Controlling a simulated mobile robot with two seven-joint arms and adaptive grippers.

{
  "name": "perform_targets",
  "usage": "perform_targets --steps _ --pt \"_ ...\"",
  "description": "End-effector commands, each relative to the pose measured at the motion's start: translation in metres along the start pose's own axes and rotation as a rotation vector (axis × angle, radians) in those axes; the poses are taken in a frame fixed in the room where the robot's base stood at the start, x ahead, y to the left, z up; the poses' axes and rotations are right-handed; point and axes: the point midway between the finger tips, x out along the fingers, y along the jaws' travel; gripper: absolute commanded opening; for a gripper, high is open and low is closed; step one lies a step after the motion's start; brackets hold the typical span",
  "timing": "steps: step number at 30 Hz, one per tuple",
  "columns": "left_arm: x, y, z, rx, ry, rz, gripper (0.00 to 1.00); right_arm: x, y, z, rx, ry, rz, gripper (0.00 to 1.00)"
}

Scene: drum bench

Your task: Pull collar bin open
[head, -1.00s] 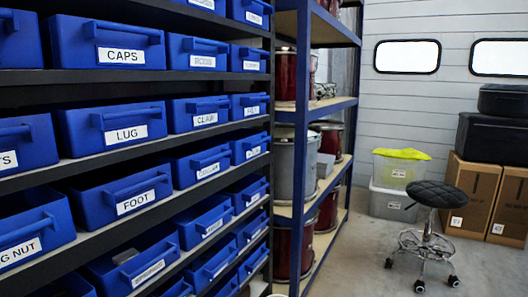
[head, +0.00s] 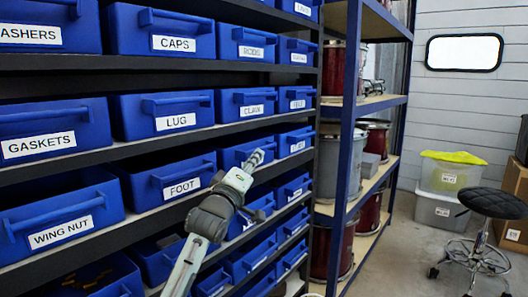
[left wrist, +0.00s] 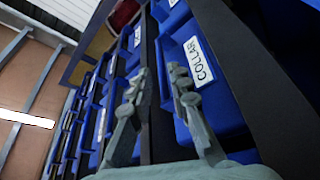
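The collar bin (head: 231,156) is a blue bin in the shelf rack, just right of the FOOT bin. Its label is covered by my left gripper in the head view, but reads COLLAR in the left wrist view (left wrist: 198,61). My left gripper (head: 257,158) is in front of this bin, fingers pointing toward it. In the left wrist view, the two fingers (left wrist: 160,80) are apart with nothing visible between them, and the bin front is beside the right finger. Whether a finger touches the bin or its handle cannot be told. My right gripper is not in view.
Blue bins such as FOOT (head: 172,181), LUG (head: 165,112) and WING NUT (head: 60,220) surround it on dark shelves. A blue-framed rack (head: 346,130) with drums stands to the right. A black stool (head: 486,204) stands on open floor.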

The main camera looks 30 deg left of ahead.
Motion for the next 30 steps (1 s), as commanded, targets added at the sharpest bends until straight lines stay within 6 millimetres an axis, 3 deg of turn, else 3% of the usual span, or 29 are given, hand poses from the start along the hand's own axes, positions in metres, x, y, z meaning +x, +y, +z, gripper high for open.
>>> perform_targets --steps 15,26,30 --pt "0.070 0.000 -0.001 0.000 0.000 -0.001 0.18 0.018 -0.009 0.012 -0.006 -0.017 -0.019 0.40" --pt "0.076 -0.001 0.000 0.000 0.000 -0.001 0.18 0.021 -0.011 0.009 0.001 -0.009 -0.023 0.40" --pt "0.076 -0.001 0.000 0.001 0.000 -0.001 0.02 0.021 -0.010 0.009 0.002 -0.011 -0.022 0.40"
